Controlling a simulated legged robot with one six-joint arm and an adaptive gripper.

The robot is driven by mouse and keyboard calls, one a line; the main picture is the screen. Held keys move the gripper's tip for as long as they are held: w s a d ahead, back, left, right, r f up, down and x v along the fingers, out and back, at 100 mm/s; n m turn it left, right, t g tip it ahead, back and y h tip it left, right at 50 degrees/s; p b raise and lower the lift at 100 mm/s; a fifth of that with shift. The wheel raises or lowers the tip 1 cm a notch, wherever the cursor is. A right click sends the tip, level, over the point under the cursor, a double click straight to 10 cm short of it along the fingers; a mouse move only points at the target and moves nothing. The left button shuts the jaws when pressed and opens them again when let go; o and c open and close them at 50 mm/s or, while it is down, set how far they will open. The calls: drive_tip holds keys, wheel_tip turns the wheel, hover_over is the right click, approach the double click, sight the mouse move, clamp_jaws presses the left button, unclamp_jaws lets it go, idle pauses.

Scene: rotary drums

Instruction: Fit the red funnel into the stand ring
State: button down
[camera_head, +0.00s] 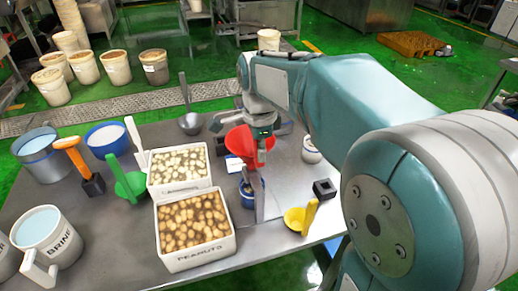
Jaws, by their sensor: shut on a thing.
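The red funnel (239,143) is near the middle of the steel table, wide mouth up. My gripper (263,133) is at its right rim and shut on it. A thin grey upright post (260,204) stands just in front of the funnel, apparently part of the stand. The stand ring is not clearly visible; the funnel and my gripper cover that area. I cannot tell whether the funnel touches the ring. A small blue container (247,196) sits below the funnel, partly behind the post.
White crates of peanuts (196,258) and pale nuts (181,188) stand close left. A green scoop (128,186), an orange-handled tool (72,153) and a brine jug (38,231) are farther left. A yellow scoop (295,219) lies right. A metal ladle (190,124) is behind.

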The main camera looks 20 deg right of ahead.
drive_tip(key=shift+f, duration=2.05)
drive_tip(key=shift+c, duration=2.4)
unclamp_jaws()
drive_tip(key=shift+r, duration=0.1)
wheel_tip(320, 180, up, 12)
drive_tip(key=shift+f, duration=0.1)
drive_tip(key=shift+s, duration=0.1)
